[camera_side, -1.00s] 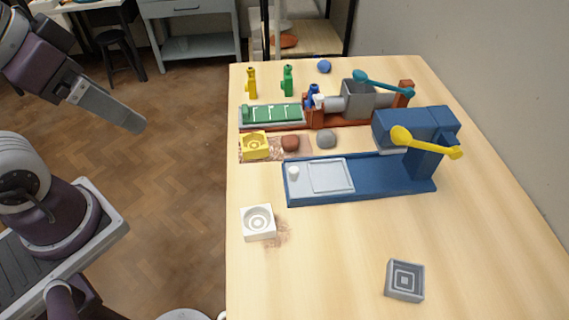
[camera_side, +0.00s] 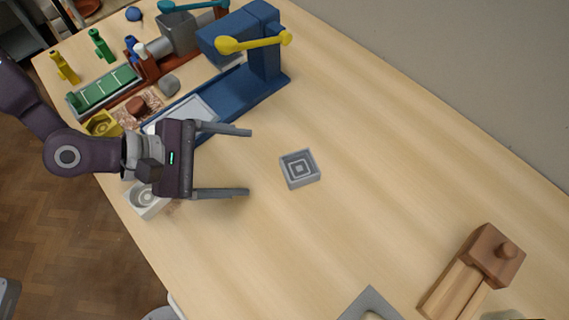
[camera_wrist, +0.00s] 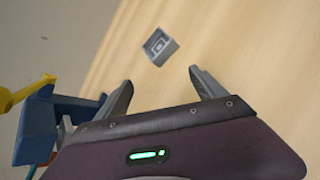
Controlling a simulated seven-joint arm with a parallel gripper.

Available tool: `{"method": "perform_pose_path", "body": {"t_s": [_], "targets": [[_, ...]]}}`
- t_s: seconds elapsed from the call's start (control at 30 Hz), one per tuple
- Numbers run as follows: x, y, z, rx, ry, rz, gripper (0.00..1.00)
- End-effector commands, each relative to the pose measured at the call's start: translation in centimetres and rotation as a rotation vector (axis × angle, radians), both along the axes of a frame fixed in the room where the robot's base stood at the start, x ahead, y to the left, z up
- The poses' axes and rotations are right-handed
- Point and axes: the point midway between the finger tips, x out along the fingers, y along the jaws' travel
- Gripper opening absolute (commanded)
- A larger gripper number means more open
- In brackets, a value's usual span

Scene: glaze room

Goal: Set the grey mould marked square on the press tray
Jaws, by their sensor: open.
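The grey mould (camera_side: 300,169), a square block with nested square outlines in its hollow, lies alone on the bare table right of my gripper (camera_side: 249,162). My gripper is open and empty, its fingers pointing toward the mould with a gap between. In the wrist view the mould (camera_wrist: 160,46) shows beyond the fingertips of my gripper (camera_wrist: 160,76), roughly centred between them. The blue press (camera_side: 262,62) with a yellow lever stands behind. Its pale press tray (camera_side: 197,107) looks empty where visible; my gripper hides part of it.
A white mould (camera_side: 143,200) with a round mark is partly behind my gripper. A yellow mould (camera_side: 102,122) and clay lumps lie near the press. A wooden tool (camera_side: 490,255) and a grey board (camera_side: 369,304) are at the front. Table around the grey mould is clear.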

Motion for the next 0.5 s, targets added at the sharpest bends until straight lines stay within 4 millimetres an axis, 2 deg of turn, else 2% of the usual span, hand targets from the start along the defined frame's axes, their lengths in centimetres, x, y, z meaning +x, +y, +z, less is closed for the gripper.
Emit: {"method": "perform_pose_path", "body": {"t_s": [0.1, 0.2, 0.37, 0.5], "targets": [[-1.0, -2.6, -0.9, -0.214, 0.222, 0.166, 0.8], [-1.1, -3.6, -1.1, -0.335, 0.351, 0.273, 0.8], [-0.7, -4.9, -1.5, -0.387, 0.402, 0.318, 0.8], [0.0, -6.8, -2.1, -0.385, 0.397, 0.317, 0.8]]}}
